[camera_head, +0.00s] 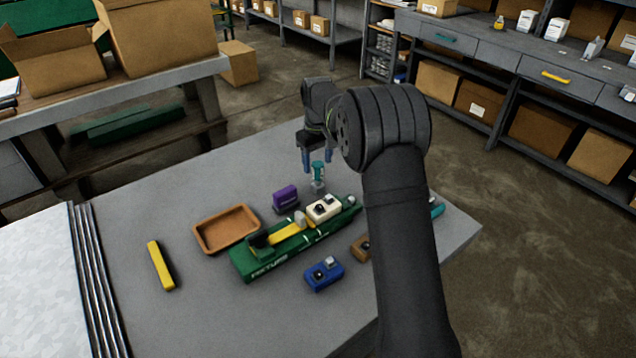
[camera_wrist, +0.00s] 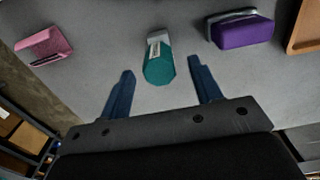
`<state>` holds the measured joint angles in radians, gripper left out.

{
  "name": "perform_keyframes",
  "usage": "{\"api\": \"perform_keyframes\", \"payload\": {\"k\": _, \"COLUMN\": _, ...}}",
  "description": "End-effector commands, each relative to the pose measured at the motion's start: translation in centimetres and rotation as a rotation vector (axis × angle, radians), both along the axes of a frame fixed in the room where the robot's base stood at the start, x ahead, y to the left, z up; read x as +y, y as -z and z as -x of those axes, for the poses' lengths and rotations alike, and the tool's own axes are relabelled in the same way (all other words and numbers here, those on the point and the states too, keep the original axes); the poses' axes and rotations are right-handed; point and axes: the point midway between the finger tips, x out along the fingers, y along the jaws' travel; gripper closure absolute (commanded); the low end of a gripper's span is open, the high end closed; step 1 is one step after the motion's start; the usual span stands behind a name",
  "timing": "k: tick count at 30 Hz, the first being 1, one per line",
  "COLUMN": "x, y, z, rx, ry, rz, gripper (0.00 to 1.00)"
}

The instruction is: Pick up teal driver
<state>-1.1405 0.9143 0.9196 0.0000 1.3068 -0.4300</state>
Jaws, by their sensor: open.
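A teal object (camera_head: 318,170) with a grey end, likely the teal driver, stands on the grey table below my gripper (camera_head: 317,163). In the wrist view the teal driver (camera_wrist: 159,69) lies between and slightly beyond the fingertips of my gripper (camera_wrist: 161,72). The two blue fingers are spread, with a gap on each side of the driver. No contact shows. Another teal piece (camera_head: 437,210) shows at the table's right edge, partly hidden by my arm.
A purple block (camera_head: 285,197) sits nearby, with a brown tray (camera_head: 202,240) and a green holder (camera_head: 245,263) in front. Blue (camera_head: 324,274) and yellow (camera_head: 161,266) items lie nearer. A pink block (camera_wrist: 42,46) is left in the wrist view.

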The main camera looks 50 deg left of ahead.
Motion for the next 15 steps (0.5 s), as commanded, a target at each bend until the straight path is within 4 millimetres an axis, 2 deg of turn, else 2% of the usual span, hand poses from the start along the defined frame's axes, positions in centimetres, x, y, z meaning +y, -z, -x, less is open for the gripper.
{"api": "perform_keyframes", "payload": {"k": 6, "x": 0.0, "y": 3.3, "z": -0.1, "rx": -0.001, "ry": 0.0, "rz": 0.002, "gripper": 0.42}}
{"api": "perform_keyframes", "payload": {"k": 14, "x": 0.0, "y": 3.8, "z": -0.1, "rx": -0.002, "ry": 0.0, "rz": 0.0, "gripper": 0.42}}
{"api": "perform_keyframes", "payload": {"k": 15, "x": 0.0, "y": 3.8, "z": -0.1, "rx": -0.002, "ry": 0.0, "rz": 0.0, "gripper": 0.5}}
